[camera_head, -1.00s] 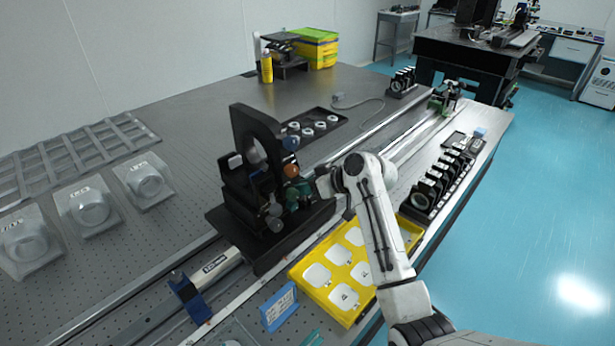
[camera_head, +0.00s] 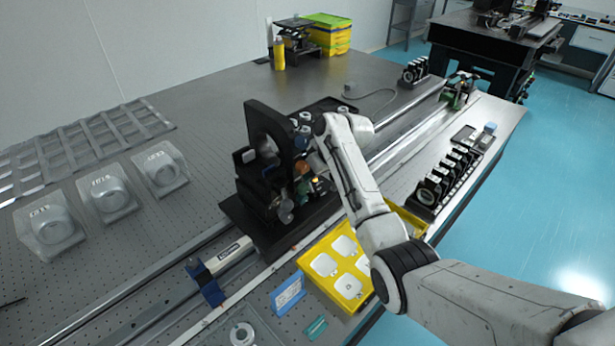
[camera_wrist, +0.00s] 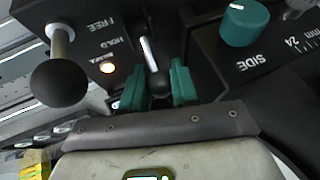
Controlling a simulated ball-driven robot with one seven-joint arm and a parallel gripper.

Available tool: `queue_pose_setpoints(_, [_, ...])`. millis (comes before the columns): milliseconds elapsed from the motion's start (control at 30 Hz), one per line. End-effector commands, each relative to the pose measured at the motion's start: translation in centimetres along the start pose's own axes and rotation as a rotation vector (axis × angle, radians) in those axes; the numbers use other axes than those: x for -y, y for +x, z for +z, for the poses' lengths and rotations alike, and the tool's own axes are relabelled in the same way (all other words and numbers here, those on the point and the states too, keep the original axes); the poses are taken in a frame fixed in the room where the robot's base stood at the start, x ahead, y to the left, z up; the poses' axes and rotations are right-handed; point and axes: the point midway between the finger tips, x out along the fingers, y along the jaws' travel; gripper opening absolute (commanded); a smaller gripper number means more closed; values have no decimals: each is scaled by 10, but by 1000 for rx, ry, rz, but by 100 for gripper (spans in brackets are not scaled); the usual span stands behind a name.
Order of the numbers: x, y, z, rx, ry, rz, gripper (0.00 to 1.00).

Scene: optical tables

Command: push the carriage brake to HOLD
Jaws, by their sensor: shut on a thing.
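The black carriage (camera_head: 262,140) stands on the rail in the head view, with several knobs on its right side. My gripper (camera_wrist: 158,90) has its green fingers shut around the dark ball knob of the brake lever (camera_wrist: 148,54), whose metal stem points up the picture. In the head view my wrist hides the gripper and the lever. I cannot tell which setting the lever stands at.
A larger black ball knob on a stem (camera_wrist: 58,82) stands close to the left of my fingers. A green SIDE knob (camera_wrist: 244,22) is at the upper right. A yellow tray (camera_head: 345,305) and a blue-framed card (camera_head: 288,294) lie in front of the carriage.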

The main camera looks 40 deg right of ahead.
Motion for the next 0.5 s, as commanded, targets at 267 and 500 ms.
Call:
queue_pose_setpoints(267, [0, 0, -1, -1, -1, 1, 0])
queue_pose_setpoints(500, [0, 0, -1, -1, -1, 1, 37])
